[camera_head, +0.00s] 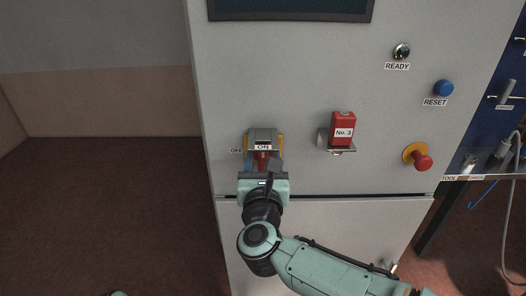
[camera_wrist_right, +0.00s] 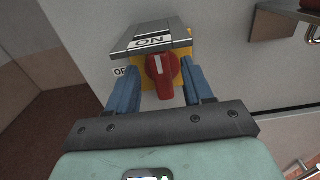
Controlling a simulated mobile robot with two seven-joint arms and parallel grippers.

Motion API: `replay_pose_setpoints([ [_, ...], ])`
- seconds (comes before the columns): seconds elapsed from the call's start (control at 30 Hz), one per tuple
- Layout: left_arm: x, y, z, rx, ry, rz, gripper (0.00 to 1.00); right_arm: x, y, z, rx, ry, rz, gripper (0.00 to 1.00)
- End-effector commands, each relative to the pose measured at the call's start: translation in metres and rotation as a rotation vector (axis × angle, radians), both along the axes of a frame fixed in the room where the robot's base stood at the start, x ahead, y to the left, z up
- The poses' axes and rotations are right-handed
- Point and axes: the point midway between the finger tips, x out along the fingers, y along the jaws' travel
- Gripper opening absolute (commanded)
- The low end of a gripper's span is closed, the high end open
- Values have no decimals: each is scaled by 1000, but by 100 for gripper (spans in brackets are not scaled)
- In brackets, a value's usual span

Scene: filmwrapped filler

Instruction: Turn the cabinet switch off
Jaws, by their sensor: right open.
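The cabinet switch is a red rotary knob (camera_wrist_right: 162,75) on a yellow plate (camera_wrist_right: 184,93), under a grey hood (camera_wrist_right: 150,38) labelled ON. An OFF label (camera_head: 236,151) sits at its left on the grey cabinet (camera_head: 300,100). In the head view the knob (camera_head: 262,161) is partly hidden by my right gripper (camera_head: 264,168). In the right wrist view the blue fingers of my right gripper (camera_wrist_right: 161,92) stand open, one on each side of the knob. I cannot tell whether they touch it. The knob's white mark points roughly along the fingers.
Right of the switch a red No. 3 block (camera_head: 342,128) sits on a small bracket (camera_head: 338,150). Further right are a red emergency button (camera_head: 422,162), a blue RESET button (camera_head: 443,88) and a READY lamp (camera_head: 401,51). A tool bench (camera_head: 480,178) stands at the far right. Left floor is clear.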

Motion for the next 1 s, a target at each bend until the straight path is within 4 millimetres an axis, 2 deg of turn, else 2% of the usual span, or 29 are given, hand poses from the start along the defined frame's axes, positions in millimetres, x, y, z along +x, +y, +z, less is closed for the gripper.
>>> replay_pose_setpoints([
  [0.1, 1, 0, 5, 0, -1, 0, 43, 16, 0, 0, 0, 2, -2, 51],
  [0.2, 2, 0, 7, 0, -1, 0, 43, 23, 0, 0, -1, 1, 0, 51],
  [0.53, 2, 0, 7, -1, -2, 0, 43, 27, 0, -1, -1, 1, 0, 51],
  [0.57, 2, 0, 7, -1, -2, 0, 43, 27, 0, -1, -1, 1, 0, 48],
  [0.7, 2, 0, 7, -1, -2, 0, 43, 27, 0, -1, -1, 1, 0, 2],
  [0.73, 2, 0, 7, -1, -2, 0, 43, 27, 0, -1, -1, 1, 0, 0],
  [1.0, 1, 0, 7, -1, -2, 0, 43, 27, 0, -1, -20, 1, 0, 0],
])
